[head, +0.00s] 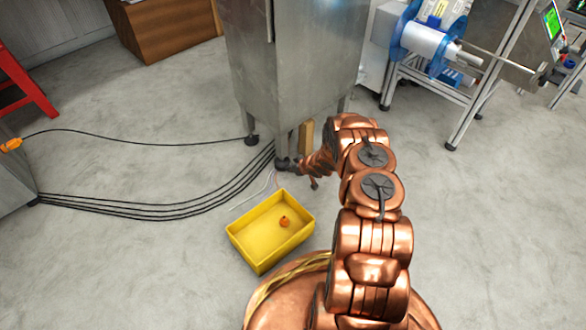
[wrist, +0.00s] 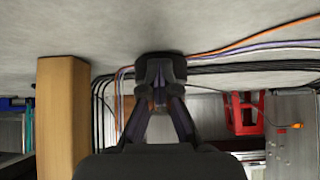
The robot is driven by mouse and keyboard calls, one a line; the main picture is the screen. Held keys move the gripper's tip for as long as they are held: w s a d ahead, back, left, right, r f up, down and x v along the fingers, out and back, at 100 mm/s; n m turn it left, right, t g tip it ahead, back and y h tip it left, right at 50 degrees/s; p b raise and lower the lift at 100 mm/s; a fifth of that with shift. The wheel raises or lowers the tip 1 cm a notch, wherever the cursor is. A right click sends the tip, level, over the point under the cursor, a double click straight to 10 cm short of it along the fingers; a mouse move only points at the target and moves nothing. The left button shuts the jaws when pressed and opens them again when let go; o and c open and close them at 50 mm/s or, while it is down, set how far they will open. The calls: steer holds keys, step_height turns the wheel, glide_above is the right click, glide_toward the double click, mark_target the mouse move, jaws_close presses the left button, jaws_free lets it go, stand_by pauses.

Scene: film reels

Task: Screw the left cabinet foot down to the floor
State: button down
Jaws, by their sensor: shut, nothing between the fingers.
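The metal cabinet (head: 290,75) stands on short legs with dark round feet. One foot (head: 251,140) is at its left corner. Another foot (head: 283,163) is at the nearest corner, with cables running to it. My gripper (head: 298,168) is low beside this nearest foot, partly hidden by my arm. In the wrist view, where the floor is at the top, my gripper (wrist: 158,88) has its fingers drawn together, with nothing seen held. A dark foot shape (wrist: 160,60) is at the fingertips against the floor; whether they touch cannot be told.
A wooden block (head: 306,136) stands upright under the cabinet, right of the nearest foot; it also shows in the wrist view (wrist: 62,115). A yellow bin (head: 262,245) holding a small orange item (head: 284,222) sits in front. Black cables (head: 150,212) cross the floor leftward.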

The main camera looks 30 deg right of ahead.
mark_target(280, 164)
steer(key=shift+w+a+r, duration=0.35)
steer(key=shift+w+a, duration=0.2)
steer(key=shift+w, duration=0.05)
steer(key=shift+w+a+r, duration=0.35)
steer(key=shift+w+a, duration=0.2)
steer(key=shift+w, duration=0.05)
steer(key=shift+w+r+t, duration=0.2)
steer(key=shift+t, duration=0.1)
steer(key=shift+a+f, duration=0.15)
steer(key=shift+f, duration=0.05)
steer(key=shift+s+r+p, duration=0.15)
steer(key=shift+s+p, duration=0.05)
steer(key=shift+p, duration=0.25)
steer(key=s, duration=0.1)
steer(key=s+p, duration=0.1)
steer(key=s+d, duration=0.1)
steer(key=shift+f+p, duration=0.25)
steer(key=shift+p, duration=0.05)
steer(key=shift+s+a+f, duration=0.25)
steer(key=shift+s+f, duration=0.1)
steer(key=shift+s, duration=0.2)
steer(key=shift+f, duration=0.1)
